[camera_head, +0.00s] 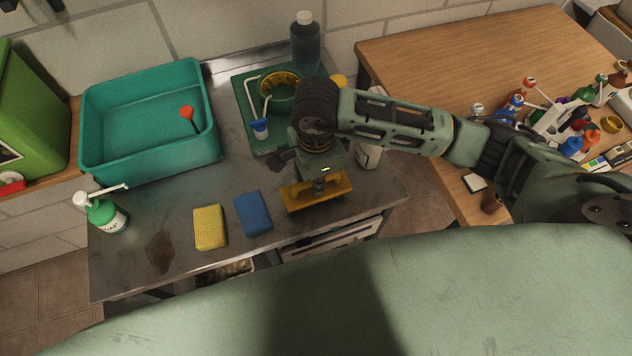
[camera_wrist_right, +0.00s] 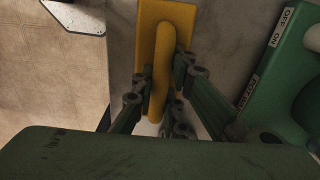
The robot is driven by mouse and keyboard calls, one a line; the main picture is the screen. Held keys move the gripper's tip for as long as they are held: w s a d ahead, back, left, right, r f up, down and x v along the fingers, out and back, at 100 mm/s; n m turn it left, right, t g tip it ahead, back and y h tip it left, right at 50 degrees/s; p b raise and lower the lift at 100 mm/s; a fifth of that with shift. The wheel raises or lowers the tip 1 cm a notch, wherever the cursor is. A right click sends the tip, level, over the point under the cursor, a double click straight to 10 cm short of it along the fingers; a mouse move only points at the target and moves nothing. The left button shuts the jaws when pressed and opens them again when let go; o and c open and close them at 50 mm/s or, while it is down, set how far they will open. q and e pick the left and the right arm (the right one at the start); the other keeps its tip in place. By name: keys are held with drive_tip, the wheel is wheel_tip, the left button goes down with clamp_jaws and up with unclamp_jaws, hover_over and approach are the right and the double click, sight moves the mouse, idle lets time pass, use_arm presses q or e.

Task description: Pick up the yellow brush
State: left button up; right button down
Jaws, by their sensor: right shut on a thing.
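The yellow brush (camera_head: 334,192) is at the front right of the metal counter in the head view, with a flat oblong body and a raised handle. My right gripper (camera_head: 319,186) comes down on it from above and is shut on its handle. In the wrist view the brush (camera_wrist_right: 152,37) runs up the picture, and the fingers of my right gripper (camera_wrist_right: 163,95) press the handle from both sides. I cannot tell whether the brush touches the counter. My left gripper is not in view.
A blue sponge (camera_head: 253,213) and a yellow sponge (camera_head: 209,228) lie left of the brush. A green soap bottle (camera_head: 107,217) and teal basin (camera_head: 148,168) stand farther left. Behind my gripper are a green tray (camera_head: 240,87) and dark bottle (camera_head: 304,48). A wooden table (camera_head: 440,65) is at right.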

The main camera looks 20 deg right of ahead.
drive_tip(key=r, duration=0.1)
drive_tip(key=r+b, duration=0.2)
drive_tip(key=r, duration=0.1)
drive_tip(key=shift+s+d, duration=0.2)
drive_tip(key=shift+d, duration=0.15)
drive_tip(key=s+d+r+b, duration=0.3)
drive_tip(key=s+d+r, duration=0.3)
drive_tip(key=s+d, duration=0.1)
drive_tip(key=shift+s+d+r, duration=0.2)
drive_tip(key=shift+s+r, duration=0.2)
drive_tip(key=shift+s, duration=0.15)
drive_tip(key=c, duration=2.3)
unclamp_jaws()
clamp_jaws()
